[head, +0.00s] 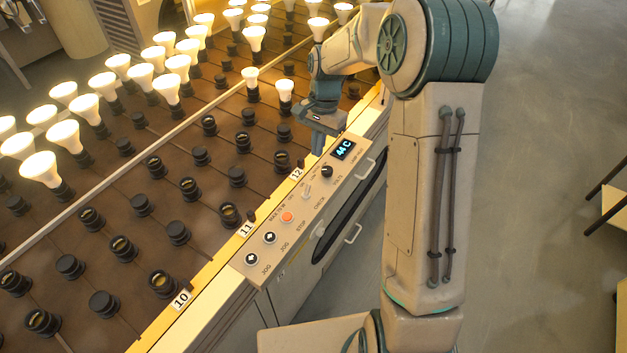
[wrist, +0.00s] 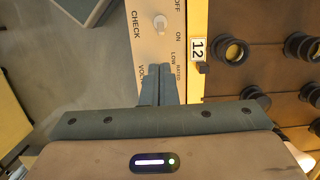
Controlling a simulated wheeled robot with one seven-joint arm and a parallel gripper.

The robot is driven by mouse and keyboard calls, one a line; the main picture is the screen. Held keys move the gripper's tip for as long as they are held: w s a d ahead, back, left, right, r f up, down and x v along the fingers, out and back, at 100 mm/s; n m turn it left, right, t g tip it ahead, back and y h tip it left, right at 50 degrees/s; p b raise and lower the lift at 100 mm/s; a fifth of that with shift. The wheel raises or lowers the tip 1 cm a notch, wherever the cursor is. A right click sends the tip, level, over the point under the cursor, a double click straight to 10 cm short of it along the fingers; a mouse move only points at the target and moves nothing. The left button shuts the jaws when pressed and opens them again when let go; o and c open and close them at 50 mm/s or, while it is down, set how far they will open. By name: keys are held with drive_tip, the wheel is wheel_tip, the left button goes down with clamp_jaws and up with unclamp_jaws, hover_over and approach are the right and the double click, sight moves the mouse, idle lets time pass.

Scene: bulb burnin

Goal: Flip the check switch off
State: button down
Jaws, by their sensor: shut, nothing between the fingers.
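The check switch (head: 306,191) is a small pale toggle on the beige control panel (head: 249,269), above the word CHECK. In the wrist view the switch (wrist: 159,23) stands near the top, with OFF printed above and ON below on its right. I cannot tell for sure which way its lever leans. My gripper (head: 317,148) is over the far end of the panel, past the switch. In the wrist view its fingers (wrist: 158,75) are shut together and empty, pointing toward the switch but apart from it. They cover part of the voltage markings.
The panel also bears a black knob (head: 327,171), an orange stop button (head: 287,217), two jog buttons and a display (head: 343,149) reading 44 C. Beside it lies a rack of sockets (head: 178,232) with several lit bulbs (head: 64,137). Cabinet handles (head: 353,234) stick out below.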

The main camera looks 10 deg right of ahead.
sight(308, 189)
drive_tip(key=shift+w+f, duration=0.2)
drive_tip(key=shift+f, duration=0.05)
drive_tip(key=f, duration=0.3)
drive_tip(key=s+a+f, duration=0.1)
drive_tip(key=f, duration=0.6)
drive_tip(key=shift+s+a, duration=0.15)
drive_tip(key=shift+s, duration=0.05)
